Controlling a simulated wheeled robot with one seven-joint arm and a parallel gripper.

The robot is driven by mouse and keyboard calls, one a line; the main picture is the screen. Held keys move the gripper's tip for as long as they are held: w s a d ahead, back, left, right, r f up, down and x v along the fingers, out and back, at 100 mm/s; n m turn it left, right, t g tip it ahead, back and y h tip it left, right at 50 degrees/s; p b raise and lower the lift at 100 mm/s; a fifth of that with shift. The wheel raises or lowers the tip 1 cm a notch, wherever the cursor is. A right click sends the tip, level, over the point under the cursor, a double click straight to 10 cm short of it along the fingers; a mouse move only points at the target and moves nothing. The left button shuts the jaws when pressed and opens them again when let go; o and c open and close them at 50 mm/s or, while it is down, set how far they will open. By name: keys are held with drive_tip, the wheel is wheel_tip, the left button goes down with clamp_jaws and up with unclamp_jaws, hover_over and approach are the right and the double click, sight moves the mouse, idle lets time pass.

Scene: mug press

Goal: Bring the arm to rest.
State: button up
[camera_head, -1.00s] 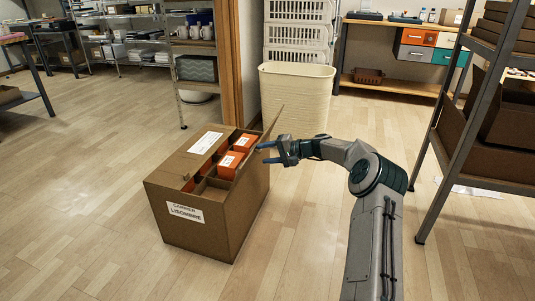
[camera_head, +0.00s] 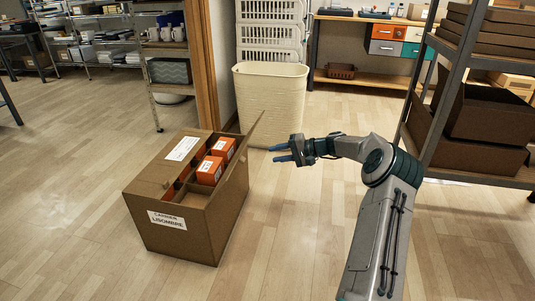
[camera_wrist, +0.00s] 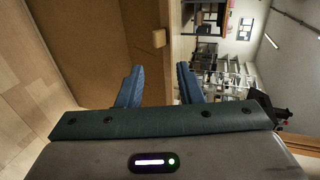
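My gripper (camera_head: 278,153) is at the end of my bent arm, to the right of a cardboard box (camera_head: 183,228) and apart from its raised flap in the picture. Its two blue fingers point left and are spread with nothing between them. The wrist view also shows the gripper (camera_wrist: 158,68) with open, empty fingers, and brown cardboard behind the left finger.
The open box on the floor holds orange boxes (camera_head: 210,170) in its compartments. A cream bin (camera_head: 270,105) stands behind my gripper. A metal shelf (camera_head: 440,85) with cardboard boxes stands at right. Wooden floor is clear around the carton.

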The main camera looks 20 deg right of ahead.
drive_tip(key=shift+s+d+r, duration=0.15)
drive_tip(key=shift+d, duration=0.05)
idle(0.3)
drive_tip(key=s+a+r+n+g+h+p, duration=0.1)
drive_tip(key=s+a+r+g+h+p, duration=0.1)
drive_tip(key=s+a+r+p, duration=0.5)
drive_tip(key=s+a+r+n+g+h+p, duration=0.2)
drive_tip(key=s+a+r+p, duration=0.15)
drive_tip(key=r, duration=0.45)
drive_tip(key=s+a+r+n+g+h+p, duration=0.1)
drive_tip(key=s+a+r+g+h+p, duration=0.1)
drive_tip(key=s+a+r+p, duration=0.5)
drive_tip(key=s+d+r+n+h+p, duration=0.1)
drive_tip(key=s+r+h+p, duration=0.2)
drive_tip(key=s+r+p, duration=0.6)
drive_tip(key=s+d+r+t+h+p, duration=0.1)
drive_tip(key=s+d+r+h+p, duration=0.1)
drive_tip(key=s+r+p, duration=0.7)
drive_tip(key=s+r+h, duration=0.1)
drive_tip(key=s+r, duration=0.3)
drive_tip(key=s, duration=0.4)
drive_tip(key=shift+r+n, duration=0.4)
